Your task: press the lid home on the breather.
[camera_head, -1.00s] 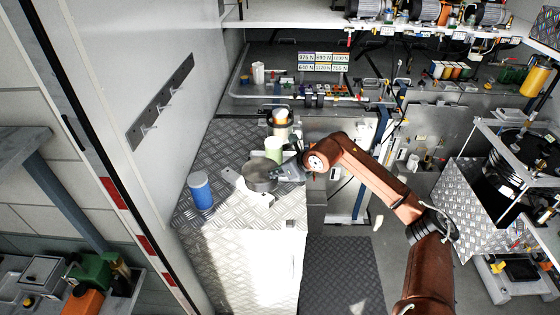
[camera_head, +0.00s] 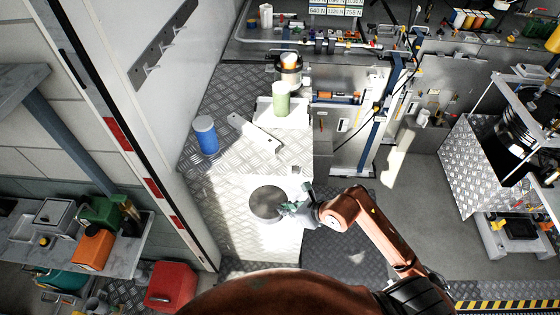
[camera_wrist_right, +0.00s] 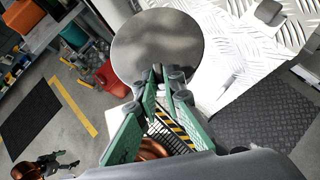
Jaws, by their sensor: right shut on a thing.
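My right gripper (camera_head: 289,209) is shut on the rim of a round grey lid (camera_head: 267,203). In the right wrist view the lid (camera_wrist_right: 157,47) is a flat grey disc beyond the fingertips (camera_wrist_right: 169,80). I cannot tell for sure which thing is the breather; a pale green cylinder (camera_head: 281,100) stands on a white block at the back of the cabinet top. A small dark gripper on a copper arm, likely my left (camera_wrist_right: 66,164), shows in the wrist view, too small to read.
A blue cylinder (camera_head: 205,135) stands at the left of the cabinet top (camera_head: 225,160). A flat pale plate with holes (camera_head: 254,133) lies between it and the green cylinder. A wall with hooks (camera_head: 160,50) bounds the left.

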